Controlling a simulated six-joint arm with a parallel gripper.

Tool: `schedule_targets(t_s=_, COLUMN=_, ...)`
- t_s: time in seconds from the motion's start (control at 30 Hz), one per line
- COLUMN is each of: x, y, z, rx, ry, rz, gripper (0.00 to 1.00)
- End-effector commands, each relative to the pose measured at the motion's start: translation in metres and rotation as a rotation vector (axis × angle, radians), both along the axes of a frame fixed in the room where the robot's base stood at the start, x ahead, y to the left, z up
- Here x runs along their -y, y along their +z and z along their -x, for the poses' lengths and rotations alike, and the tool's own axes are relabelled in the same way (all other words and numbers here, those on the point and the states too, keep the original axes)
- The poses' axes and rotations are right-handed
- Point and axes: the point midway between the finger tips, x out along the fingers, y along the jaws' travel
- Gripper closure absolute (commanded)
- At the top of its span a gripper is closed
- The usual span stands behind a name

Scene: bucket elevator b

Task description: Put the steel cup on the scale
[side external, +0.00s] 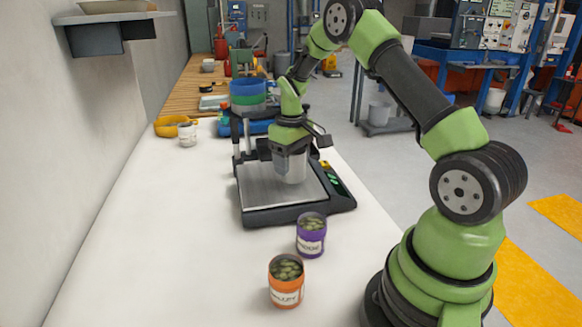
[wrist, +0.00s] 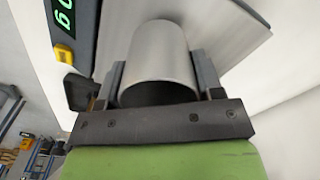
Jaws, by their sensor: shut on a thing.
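The steel cup (side external: 292,167) is upright between the fingers of my gripper (side external: 287,155) in the side external view. It is over the plate of the scale (side external: 252,187); I cannot tell whether its base touches the plate. In the wrist view the cup (wrist: 158,55) fills the space between the two fingers of my gripper (wrist: 158,80), which are shut on it. The scale's plate (wrist: 225,30) and its dark edge with a green display (wrist: 66,15) show beside the cup. Part of the plate is hidden by the cup and gripper.
A purple jar (side external: 311,236) and an orange jar (side external: 286,281) stand on the white bench in front of the scale. A small white-labelled jar (side external: 187,135) and a yellow object (side external: 172,126) are behind left. The bench (side external: 150,230) left of the scale is clear.

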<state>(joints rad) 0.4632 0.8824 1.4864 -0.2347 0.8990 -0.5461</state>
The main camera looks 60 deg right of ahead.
Motion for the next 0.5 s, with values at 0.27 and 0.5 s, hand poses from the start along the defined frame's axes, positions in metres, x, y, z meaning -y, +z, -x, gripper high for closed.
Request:
schedule_targets(t_s=0.27, x=0.000, y=-0.017, z=0.000, rx=0.001, ry=-0.001, rz=0.000, gripper=0.64)
schedule_targets(t_s=0.5, x=0.000, y=-0.020, z=0.000, rx=-0.001, ry=-0.001, rz=0.000, gripper=0.64)
